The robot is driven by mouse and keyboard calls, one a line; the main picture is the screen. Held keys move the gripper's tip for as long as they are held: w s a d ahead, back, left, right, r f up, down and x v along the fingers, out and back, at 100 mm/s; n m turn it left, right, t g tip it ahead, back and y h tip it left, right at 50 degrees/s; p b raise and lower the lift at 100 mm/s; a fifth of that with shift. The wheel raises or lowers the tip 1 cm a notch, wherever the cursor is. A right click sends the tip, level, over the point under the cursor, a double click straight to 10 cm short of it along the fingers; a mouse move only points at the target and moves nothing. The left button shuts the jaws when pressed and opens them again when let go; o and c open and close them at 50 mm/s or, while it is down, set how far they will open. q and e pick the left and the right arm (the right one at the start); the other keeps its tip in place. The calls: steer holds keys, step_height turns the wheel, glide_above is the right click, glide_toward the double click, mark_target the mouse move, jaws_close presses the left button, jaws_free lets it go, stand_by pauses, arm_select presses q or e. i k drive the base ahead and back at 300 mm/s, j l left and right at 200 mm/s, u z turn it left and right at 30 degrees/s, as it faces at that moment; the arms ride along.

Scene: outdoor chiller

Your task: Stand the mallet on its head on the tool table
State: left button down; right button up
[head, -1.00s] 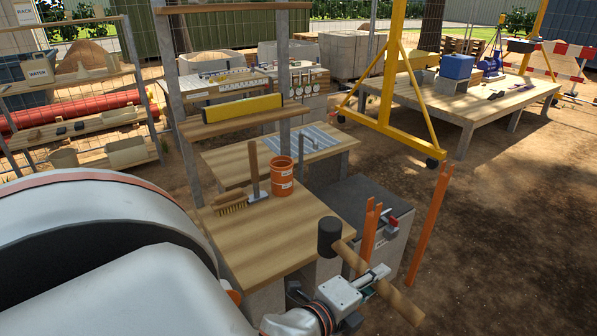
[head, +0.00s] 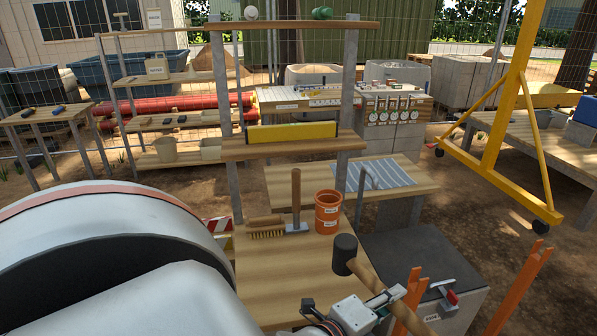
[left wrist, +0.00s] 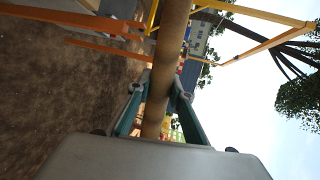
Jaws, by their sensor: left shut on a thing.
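The mallet has a black head (head: 346,254) and a wooden handle (head: 365,271). My left gripper (head: 384,303) is shut on the handle. The mallet is held tilted, its head up and to the left by the right edge of the wooden tool table (head: 285,283). I cannot tell its exact height above the top. In the left wrist view the handle (left wrist: 167,60) runs between the two fingers (left wrist: 158,92) of my left gripper; the head does not show there. My right gripper is not in view.
On the table's back part are a brush (head: 266,228), a hammer standing handle-up (head: 296,200) and an orange bucket (head: 328,212). The table's front is clear. A grey box (head: 425,262) and orange posts (head: 520,290) stand to the right. A shelf with a yellow level (head: 292,132) is behind.

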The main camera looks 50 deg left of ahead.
mark_target(312, 274)
steer(key=i+l+u, duration=0.25)
steer(key=u, duration=0.2)
steer(key=i+l+u, duration=0.6)
steer(key=l+u, duration=0.3)
steer(key=i+l+u, duration=0.15)
steer(key=l+u, duration=0.15)
steer(key=l, duration=0.25)
